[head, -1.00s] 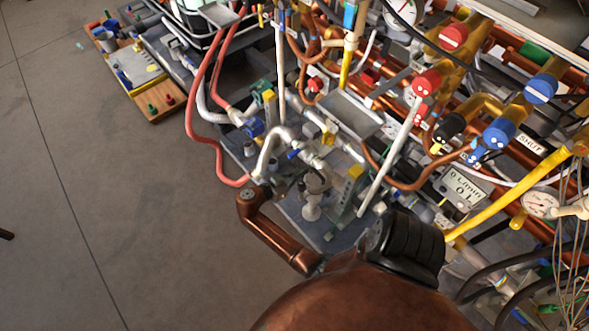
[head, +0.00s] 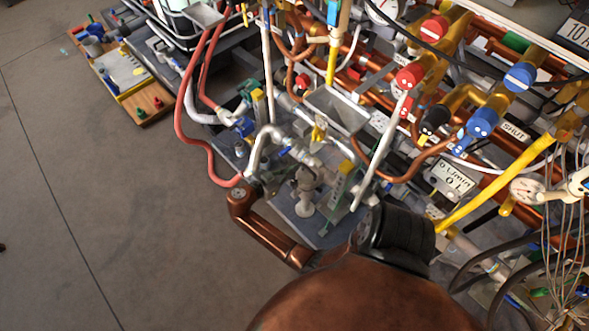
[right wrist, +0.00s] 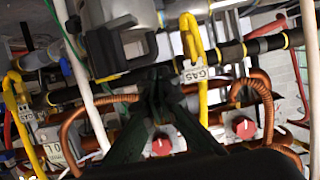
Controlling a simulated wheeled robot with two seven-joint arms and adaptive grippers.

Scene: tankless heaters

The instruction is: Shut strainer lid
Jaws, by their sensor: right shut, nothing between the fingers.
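My right gripper (right wrist: 158,82) is shut and empty in the right wrist view, its dark fingers together in front of the piping. In the head view my copper-coloured right arm (head: 268,230) reaches in from the bottom over the bench; I cannot make out its fingertips there. I cannot surely pick out the strainer or its lid. A pale upright fitting (head: 305,190) with a round foot stands on the bench just beyond my arm. In the right wrist view a black bracket-like part (right wrist: 112,45) sits above left of my fingertips, against a grey cylinder. My left gripper is not in view.
Valves crowd the right: a red-capped one (head: 410,76) and a blue-capped one (head: 482,123). A red hose (head: 182,125) loops at the left of the bench. A grey tray (head: 337,110) sits above the pipes. Bare floor (head: 90,200) lies at the left.

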